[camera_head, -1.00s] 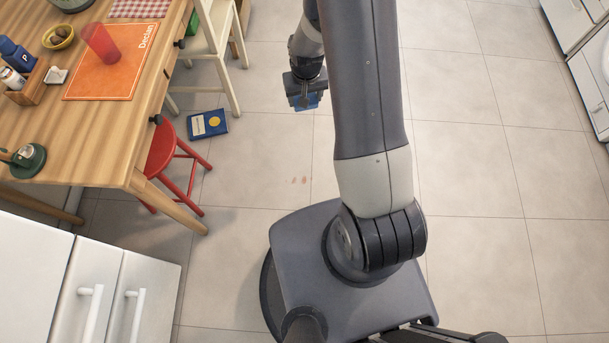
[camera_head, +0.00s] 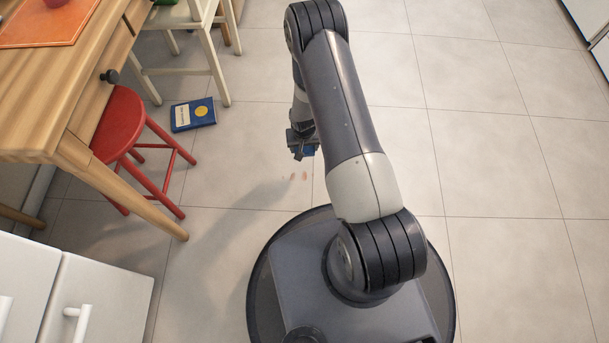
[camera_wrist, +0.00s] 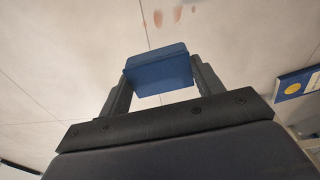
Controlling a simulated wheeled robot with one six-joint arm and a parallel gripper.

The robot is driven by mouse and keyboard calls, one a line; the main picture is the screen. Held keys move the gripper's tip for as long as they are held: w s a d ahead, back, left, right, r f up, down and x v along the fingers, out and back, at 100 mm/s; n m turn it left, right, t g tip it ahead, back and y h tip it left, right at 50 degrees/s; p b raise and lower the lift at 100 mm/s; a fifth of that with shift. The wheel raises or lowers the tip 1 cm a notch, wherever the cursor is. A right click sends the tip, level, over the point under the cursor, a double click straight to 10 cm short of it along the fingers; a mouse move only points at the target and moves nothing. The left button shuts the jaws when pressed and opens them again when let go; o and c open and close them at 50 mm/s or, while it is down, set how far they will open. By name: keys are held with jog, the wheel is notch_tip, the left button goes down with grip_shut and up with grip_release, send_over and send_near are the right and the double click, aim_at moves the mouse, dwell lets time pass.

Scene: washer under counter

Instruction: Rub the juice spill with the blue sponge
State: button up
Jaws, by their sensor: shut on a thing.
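My gripper (camera_head: 303,149) is shut on the blue sponge (camera_wrist: 158,69), which sits between its two fingers in the wrist view. In the head view the sponge (camera_head: 309,150) is small and partly hidden by the gripper. The juice spill (camera_head: 298,177) is a few small reddish-brown spots on the pale tiled floor, just below the gripper in the head view. In the wrist view the spill (camera_wrist: 176,14) lies at the top edge, beyond the sponge. The sponge appears to be above the floor, apart from the spots.
A blue book (camera_head: 193,114) lies on the floor to the left. A red stool (camera_head: 122,125) stands by the wooden table (camera_head: 50,110), with a white chair (camera_head: 207,50) behind. White cabinets (camera_head: 95,300) are at lower left. The floor on the right is clear.

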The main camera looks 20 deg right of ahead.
jog(key=shift+s+a+f+b, duration=0.1)
jog(key=shift+s+f+b, duration=0.15)
jog(key=shift+f+b, duration=2)
jog(key=shift+s+f+b, duration=0.2)
jog(key=shift+f+b, duration=0.45)
jog(key=shift+f, duration=3.25)
jog(key=shift+s+a+f+b, duration=0.1)
jog(key=shift+s+f+b, duration=0.15)
jog(key=shift+f+b, duration=2)
jog(key=shift+f+p, duration=0.8)
jog(key=shift+f, duration=0.05)
jog(key=shift+f, duration=0.95)
jog(key=shift+w, duration=0.1)
